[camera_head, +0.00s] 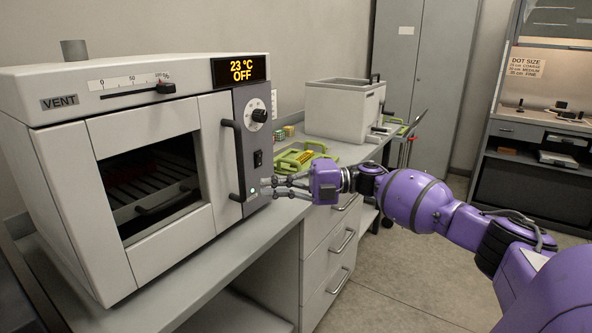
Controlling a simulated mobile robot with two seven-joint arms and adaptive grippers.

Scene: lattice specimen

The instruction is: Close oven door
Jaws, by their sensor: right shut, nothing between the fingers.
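The oven (145,68) is a light grey box on the bench at left, with a display reading 23 °C OFF. Its door (175,245) has a dark window with racks showing behind it. The door looks about flush with the dark control panel (257,115); I cannot tell whether a small gap is left. The dark vertical door handle (236,160) is at the door's right side. My right gripper (268,187) is shut and empty, its fingers pointing left at the lower control panel, right of the handle. Whether it touches the panel is unclear. My left gripper is not in view.
The grey bench (215,262) has a bare strip in front of the oven. Behind my gripper are a green rack (300,158) and a light grey bath-like box (340,108). Drawers (330,240) with bar handles lie below. Open floor is at right.

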